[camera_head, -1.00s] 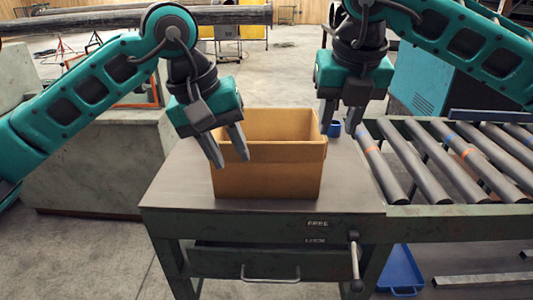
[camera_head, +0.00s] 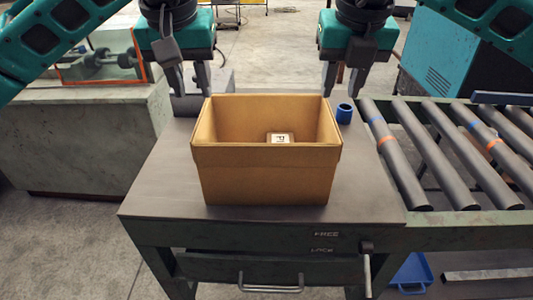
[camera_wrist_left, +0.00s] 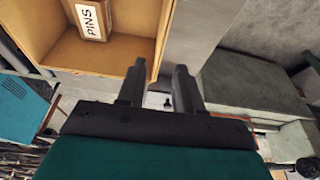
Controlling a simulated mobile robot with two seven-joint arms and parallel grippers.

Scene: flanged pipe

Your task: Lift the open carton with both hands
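The open carton (camera_head: 266,177) is brown and stands upright on the workbench. A small box labelled PINS (camera_head: 280,138) lies inside; it also shows in the left wrist view (camera_wrist_left: 90,18). My left gripper (camera_head: 192,88) is open and empty, pointing down near the carton's back left corner. In the left wrist view my fingers (camera_wrist_left: 160,72) are spread to either side of the line of the carton's wall (camera_wrist_left: 163,35); their height above the rim is unclear. My right gripper (camera_head: 342,88) is open and empty by the back right corner. Neither visibly touches the carton.
The bench top (camera_head: 158,180) is bare left of the carton. A small blue cup (camera_head: 344,113) stands just right of the carton's back right corner, below my right gripper. A roller conveyor (camera_head: 450,150) adjoins the bench on the right. A lever (camera_head: 367,265) sticks out at the bench front.

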